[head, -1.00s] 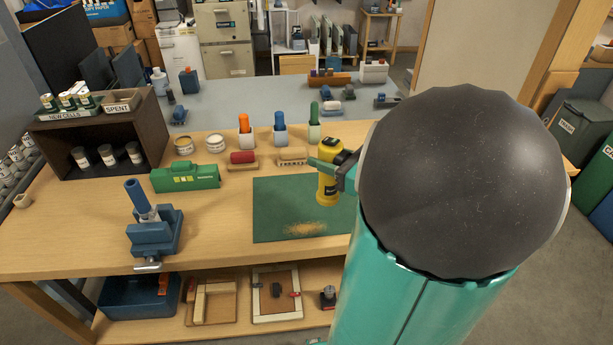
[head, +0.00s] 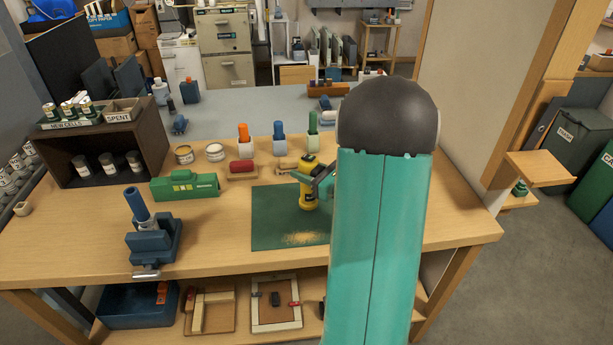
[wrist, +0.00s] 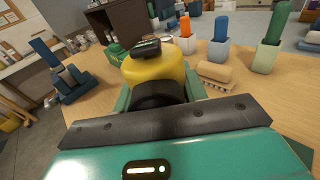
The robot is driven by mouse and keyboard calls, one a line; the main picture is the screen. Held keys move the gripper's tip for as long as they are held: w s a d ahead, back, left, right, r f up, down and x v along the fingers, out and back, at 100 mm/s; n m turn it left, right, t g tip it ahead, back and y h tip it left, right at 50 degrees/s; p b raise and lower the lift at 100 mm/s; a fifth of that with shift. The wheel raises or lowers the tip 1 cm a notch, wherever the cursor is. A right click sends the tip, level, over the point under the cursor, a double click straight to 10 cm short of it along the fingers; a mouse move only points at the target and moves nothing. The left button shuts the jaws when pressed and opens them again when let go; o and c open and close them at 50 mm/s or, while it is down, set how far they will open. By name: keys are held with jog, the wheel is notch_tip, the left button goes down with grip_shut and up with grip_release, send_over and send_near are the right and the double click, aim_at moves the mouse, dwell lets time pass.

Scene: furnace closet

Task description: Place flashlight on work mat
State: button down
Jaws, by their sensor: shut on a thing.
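The yellow and black flashlight (head: 309,186) is upright over the green work mat (head: 273,222). My gripper (head: 308,180) is shut on it from the right side; my arm hides part of the mat and the gripper. In the wrist view the flashlight (wrist: 155,75) fills the space between the green fingers. I cannot tell whether its base touches the mat. A patch of sawdust lies on the mat's front part.
A green case (head: 185,186) and a blue vise (head: 152,230) stand left of the mat. A brush (head: 288,163), a red-topped block (head: 242,168) and several coloured-handled tools in holders stand behind it.

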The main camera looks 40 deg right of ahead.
jog(key=shift+f, duration=0.95)
jog(key=shift+f, duration=0.15)
jog(key=c, duration=0.8)
grip_release()
jog(key=shift+s, duration=0.1)
jog(key=v, duration=1.2)
